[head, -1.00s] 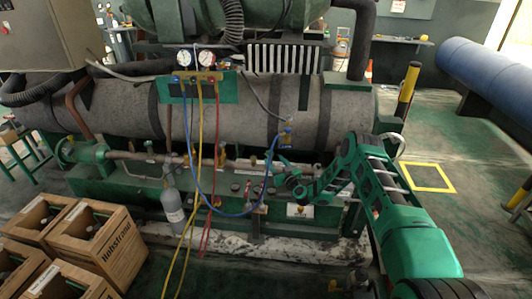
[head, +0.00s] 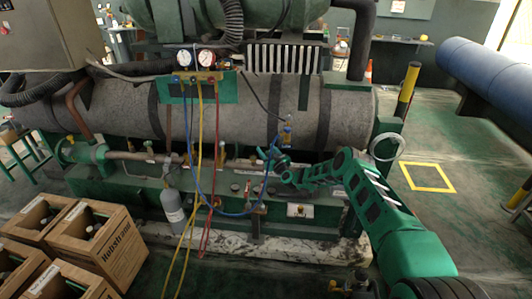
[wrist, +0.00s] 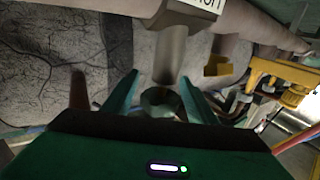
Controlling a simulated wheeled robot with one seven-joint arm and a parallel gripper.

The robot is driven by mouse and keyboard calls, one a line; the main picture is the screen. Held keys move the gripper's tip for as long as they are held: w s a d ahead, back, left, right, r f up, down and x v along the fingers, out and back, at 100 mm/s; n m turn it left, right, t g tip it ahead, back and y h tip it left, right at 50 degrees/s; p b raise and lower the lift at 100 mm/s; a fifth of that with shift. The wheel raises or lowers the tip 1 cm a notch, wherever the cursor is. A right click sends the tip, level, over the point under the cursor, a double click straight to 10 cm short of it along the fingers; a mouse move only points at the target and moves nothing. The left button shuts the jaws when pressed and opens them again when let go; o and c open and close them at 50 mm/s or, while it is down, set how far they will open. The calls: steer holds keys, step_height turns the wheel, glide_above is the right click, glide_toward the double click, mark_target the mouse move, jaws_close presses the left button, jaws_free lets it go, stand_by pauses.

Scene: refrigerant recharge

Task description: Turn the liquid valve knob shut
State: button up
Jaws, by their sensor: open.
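My gripper (head: 272,156) is in front of the long grey tank, below a small brass and blue fitting (head: 286,135). In the wrist view my gripper (wrist: 160,92) is open, with green fingers apart. A grey stem (wrist: 172,60) with a dark rounded end (wrist: 160,101) lies between or just beyond the fingers; I cannot tell contact. I cannot tell whether this is the liquid valve knob, as no readable label marks it. A white label ending in "ION" is partly visible above the stem. The low pipe (head: 130,155) carries small valves, partly hidden by hoses.
A gauge manifold (head: 197,78) hangs on the tank (head: 235,118). Blue, yellow and red hoses hang from it; the blue hose (head: 240,213) loops close to my gripper. Yellow parts (wrist: 285,85) are at right in the wrist view.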

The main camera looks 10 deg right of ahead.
steer(key=c, duration=1.1)
steer(key=shift+o, duration=0.2)
steer(key=shift+h, duration=0.4)
steer(key=shift+d+m+h, duration=0.25)
steer(key=shift+m+h, duration=0.7)
steer(key=shift+h, duration=0.4)
steer(key=shift+d+m+h, duration=0.3)
steer(key=shift+m+h, duration=0.7)
steer(key=shift+h, duration=0.4)
steer(key=shift+d+m+h, duration=0.25)
steer(key=shift+m+h, duration=0.7)
steer(key=shift+h, duration=0.4)
steer(key=o, duration=1.1)
steer(key=shift+c, duration=0.2)
steer(key=shift+d, duration=0.1)
